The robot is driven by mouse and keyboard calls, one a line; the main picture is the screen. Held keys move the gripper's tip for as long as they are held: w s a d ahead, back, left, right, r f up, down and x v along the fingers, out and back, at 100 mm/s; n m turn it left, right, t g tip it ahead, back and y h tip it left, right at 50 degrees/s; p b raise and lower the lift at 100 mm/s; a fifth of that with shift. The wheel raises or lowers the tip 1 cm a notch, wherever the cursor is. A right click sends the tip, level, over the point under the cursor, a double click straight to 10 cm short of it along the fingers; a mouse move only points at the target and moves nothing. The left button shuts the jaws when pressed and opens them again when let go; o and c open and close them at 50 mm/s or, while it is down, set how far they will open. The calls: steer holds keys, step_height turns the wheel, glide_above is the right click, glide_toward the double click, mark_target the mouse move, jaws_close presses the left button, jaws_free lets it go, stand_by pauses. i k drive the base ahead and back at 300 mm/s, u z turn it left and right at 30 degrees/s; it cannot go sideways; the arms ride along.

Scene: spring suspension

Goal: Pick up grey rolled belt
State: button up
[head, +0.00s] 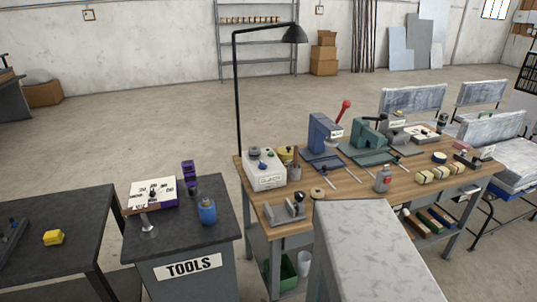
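I cannot surely pick out the grey rolled belt at this size. A small grey round thing (254,150) sits on top of the white box (265,172) at the bench's left end. My gripper is not in view.
A blue press (325,138) and a green machine (371,145) stand on the bench. A pale slab (365,255) rises in front of it. The tools cabinet (190,268) and a dark table (60,235) stand left. The floor behind is open.

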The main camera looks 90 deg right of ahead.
mark_target(254, 152)
steer(key=z, duration=4.6)
steer(key=i, duration=0.1)
steer(key=u, duration=3.5)
steer(key=i, duration=0.6)
steer(key=z, duration=0.25)
steer(key=k, duration=0.6)
steer(key=u, duration=0.25)
